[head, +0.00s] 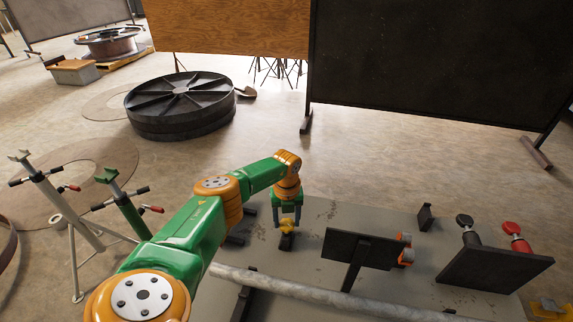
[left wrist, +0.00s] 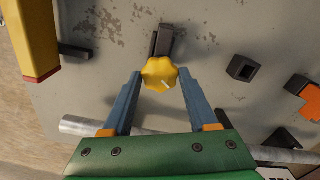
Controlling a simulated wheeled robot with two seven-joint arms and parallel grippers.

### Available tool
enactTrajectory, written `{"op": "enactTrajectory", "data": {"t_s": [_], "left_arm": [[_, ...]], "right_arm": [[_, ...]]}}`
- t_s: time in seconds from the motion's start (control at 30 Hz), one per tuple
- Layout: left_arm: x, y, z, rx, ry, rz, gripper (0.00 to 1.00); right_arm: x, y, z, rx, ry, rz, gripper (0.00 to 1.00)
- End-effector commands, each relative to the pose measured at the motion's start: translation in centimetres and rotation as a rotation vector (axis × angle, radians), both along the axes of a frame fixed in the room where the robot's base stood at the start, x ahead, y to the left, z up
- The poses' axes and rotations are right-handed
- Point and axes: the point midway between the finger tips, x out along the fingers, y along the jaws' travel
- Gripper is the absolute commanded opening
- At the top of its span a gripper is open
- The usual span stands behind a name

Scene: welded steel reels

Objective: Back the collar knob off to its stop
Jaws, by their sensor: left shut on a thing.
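The yellow lobed collar knob (left wrist: 160,74) sits between the two blue fingers of my left gripper (left wrist: 161,76) in the left wrist view. My left gripper is shut on it. A short pale mark on the knob's face points to the lower right. A dark bracket (left wrist: 164,41) shows just behind the knob. In the head view the knob (head: 287,226) is small under my downward-pointing left gripper (head: 287,222), above a dark block (head: 286,242) on the grey plate. My right gripper is not in view.
A grey pipe (head: 320,291) crosses the worn grey plate (head: 312,212) in front of the knob. A black knob (head: 464,221) and a red knob (head: 512,229) stand farther right.

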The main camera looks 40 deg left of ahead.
Motion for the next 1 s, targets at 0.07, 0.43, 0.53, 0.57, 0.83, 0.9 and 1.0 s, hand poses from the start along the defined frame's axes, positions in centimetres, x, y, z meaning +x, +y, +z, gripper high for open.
{"op": "enactTrajectory", "data": {"t_s": [0.07, 0.43, 0.53, 0.57, 0.83, 0.9, 1.0], "left_arm": [[-0.1, 0.0, 0.2, 0.0, 0.004, 0.07, 0.03], [0.0, 0.0, 0.2, 0.0, 0.002, 0.422, 0.03], [0.0, 0.0, 0.2, 0.0, 0.003, 0.516, 0.03], [0.0, 0.0, 0.2, 0.0, 0.003, 0.542, 0.03], [0.0, 0.0, 0.1, 0.001, 0.001, 0.757, 0.03], [0.0, 0.0, 0.1, 0.001, 0.001, 0.801, 0.03], [0.0, 0.0, 0.1, 0.001, 0.002, 0.855, 0.03]], "right_arm": [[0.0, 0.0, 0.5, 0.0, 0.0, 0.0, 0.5], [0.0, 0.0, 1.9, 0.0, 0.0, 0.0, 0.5], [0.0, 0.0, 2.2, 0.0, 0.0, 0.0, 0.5], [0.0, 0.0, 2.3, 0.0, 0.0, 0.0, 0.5], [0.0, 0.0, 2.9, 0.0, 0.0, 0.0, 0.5], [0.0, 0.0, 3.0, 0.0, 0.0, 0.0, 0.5], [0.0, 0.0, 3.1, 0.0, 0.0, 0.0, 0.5]]}}
